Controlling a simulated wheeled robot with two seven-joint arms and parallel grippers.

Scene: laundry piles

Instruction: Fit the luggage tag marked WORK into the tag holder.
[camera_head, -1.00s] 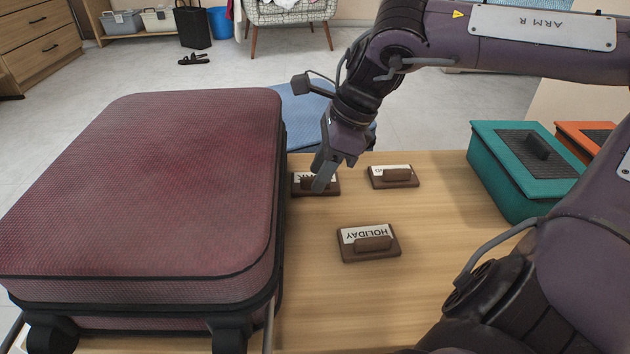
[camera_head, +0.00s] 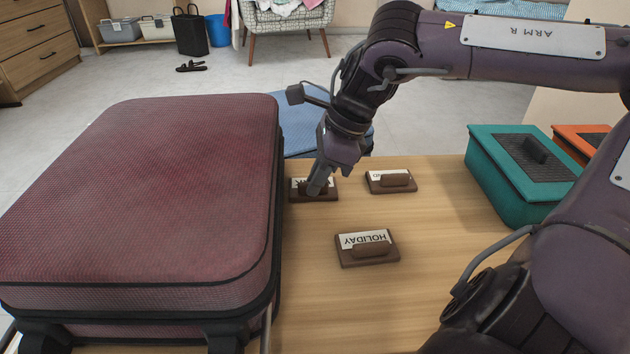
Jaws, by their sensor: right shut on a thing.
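A brown tag (camera_head: 329,194) with a raised grip and a white label lies on the table right of the suitcase. Its label is mostly covered by my fingers; a K shows at its end, fitting WORK. My right gripper (camera_head: 316,187) is shut on this tag's grip, pointing down. The tag looks flat on the wood. A second tag (camera_head: 390,181) lies to its right, its label partly hidden by its grip. The HOLIDAY tag (camera_head: 367,249) lies nearer. I cannot make out a tag holder. My left gripper is not in view.
A large dark red suitcase (camera_head: 150,190) fills the left of the table (camera_head: 430,225). A blue case (camera_head: 300,142) is behind the tags. A teal box (camera_head: 515,180) and an orange box (camera_head: 575,140) stand at right. Bare wood lies around the HOLIDAY tag.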

